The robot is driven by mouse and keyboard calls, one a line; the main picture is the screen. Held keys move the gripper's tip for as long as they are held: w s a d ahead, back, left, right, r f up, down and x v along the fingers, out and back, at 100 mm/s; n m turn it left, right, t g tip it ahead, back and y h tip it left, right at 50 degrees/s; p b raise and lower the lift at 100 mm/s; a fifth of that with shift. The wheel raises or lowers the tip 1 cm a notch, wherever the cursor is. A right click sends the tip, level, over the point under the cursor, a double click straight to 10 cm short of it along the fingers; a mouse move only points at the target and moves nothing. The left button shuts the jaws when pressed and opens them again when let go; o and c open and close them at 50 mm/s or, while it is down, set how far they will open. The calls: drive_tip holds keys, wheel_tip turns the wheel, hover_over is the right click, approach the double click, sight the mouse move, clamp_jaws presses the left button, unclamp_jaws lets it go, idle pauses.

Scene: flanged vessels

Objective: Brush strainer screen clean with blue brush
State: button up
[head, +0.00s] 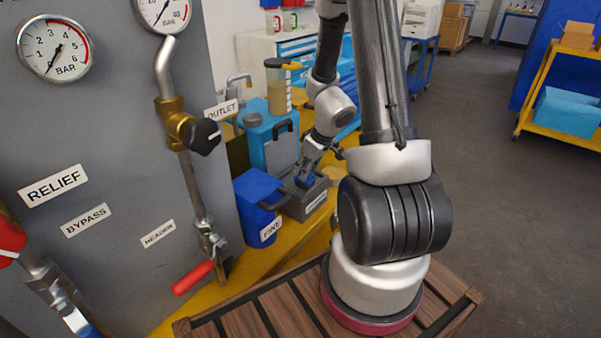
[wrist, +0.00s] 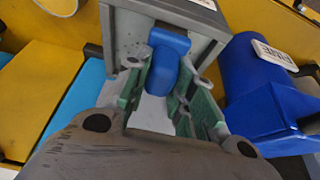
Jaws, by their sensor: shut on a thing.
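My gripper (head: 307,170) is shut on a blue block-like piece, which I take to be the blue brush (wrist: 166,68). The brush shows between the green finger pads in the wrist view, and a small blue part of it shows in the head view. My gripper is at the grey box (head: 306,202), over its near side. The brush overlaps the box's opening in the wrist view, and I cannot tell whether it touches the box. The bristles are hidden. I cannot make out the strainer screen for certain in either view.
A blue bin (head: 256,200) marked FINE stands left of the grey box. A light-blue jug (head: 270,142) stands behind. A grey panel (head: 110,150) with gauges, valves and a red-handled lever (head: 194,278) rises at the left.

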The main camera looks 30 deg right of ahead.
drive_tip(key=shift+w+d, duration=0.15)
drive_tip(key=shift+d, duration=0.15)
drive_tip(key=shift+w+d+f, duration=0.1)
drive_tip(key=shift+w+d, duration=0.2)
drive_tip(key=shift+d, duration=0.6)
drive_tip(key=shift+w+d+f, duration=0.1)
drive_tip(key=shift+w+d, duration=0.15)
drive_tip(key=shift+d, duration=0.6)
drive_tip(key=shift+w+a+r, duration=0.1)
drive_tip(key=shift+w+a, duration=0.1)
drive_tip(key=shift+w, duration=0.4)
drive_tip(key=shift+w+a+r, duration=0.1)
drive_tip(key=shift+w+a, duration=0.1)
drive_tip(key=shift+w, duration=0.4)
drive_tip(key=shift+a, duration=0.1)
drive_tip(key=shift+s+a+f, duration=0.1)
drive_tip(key=shift+s+a, duration=0.15)
drive_tip(key=shift+a, duration=0.35)
drive_tip(key=shift+s+a+f, duration=0.1)
drive_tip(key=shift+s+a, duration=0.15)
drive_tip(key=shift+a, duration=0.3)
drive_tip(key=shift+s+a, duration=0.25)
drive_tip(key=shift+a, duration=0.35)
drive_tip(key=shift+a, duration=0.1)
